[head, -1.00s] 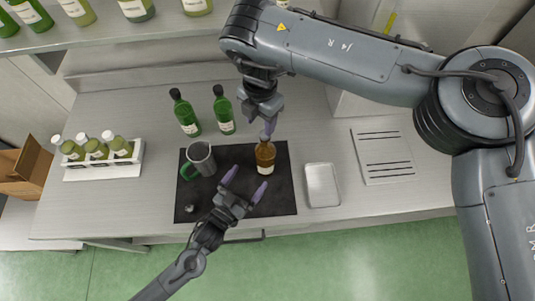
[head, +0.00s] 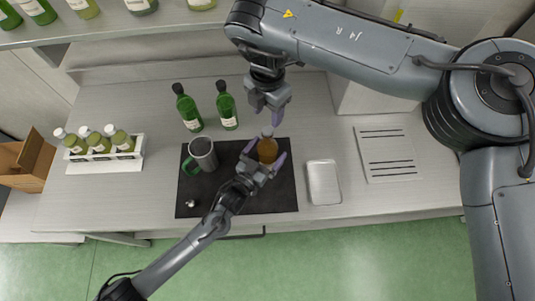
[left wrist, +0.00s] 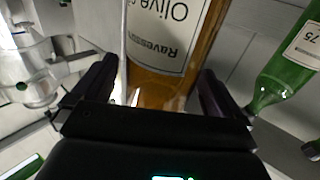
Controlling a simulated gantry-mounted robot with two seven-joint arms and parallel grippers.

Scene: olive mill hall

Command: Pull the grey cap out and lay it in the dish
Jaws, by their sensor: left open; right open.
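An amber bottle (head: 268,151) stands upright on the dark mat, with a small grey cap (head: 267,131) at its top. My left gripper (head: 264,160) is open, with its fingers on either side of the bottle. In the left wrist view the bottle's label (left wrist: 165,35) appears upside down between the open fingers (left wrist: 152,92); whether they touch the glass I cannot tell. My right gripper (head: 270,108) is open and empty, behind and apart from the cap. The shallow metal dish (head: 323,182) lies empty to the right of the mat.
On the mat (head: 240,203) stand a metal mug (head: 203,153) with a green handle and a small metallic piece (head: 191,203). Two green bottles (head: 227,106) stand behind. A white rack (head: 105,163) of bottles is left, a slotted plate (head: 390,152) right.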

